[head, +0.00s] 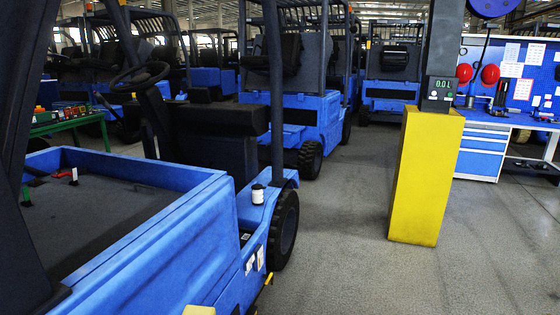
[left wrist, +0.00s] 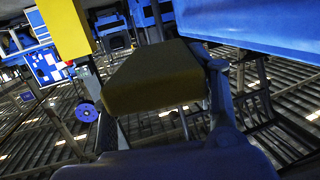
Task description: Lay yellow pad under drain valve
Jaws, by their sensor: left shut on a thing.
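The yellow pad (left wrist: 155,78) looks like a thick, dull olive-yellow block in the left wrist view. A pale yellow corner (head: 199,310), perhaps the same pad, shows at the bottom edge of the head view, beside the near blue truck (head: 130,250). A small yellow part (head: 268,280) low on that truck's side may be the drain valve; it is too small to tell. My right gripper is in neither view.
A yellow pillar (head: 425,175) stands right of the truck, with a blue workbench (head: 485,150) behind it. More blue trucks (head: 300,110) stand behind. The grey floor (head: 345,240) between truck and pillar is clear.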

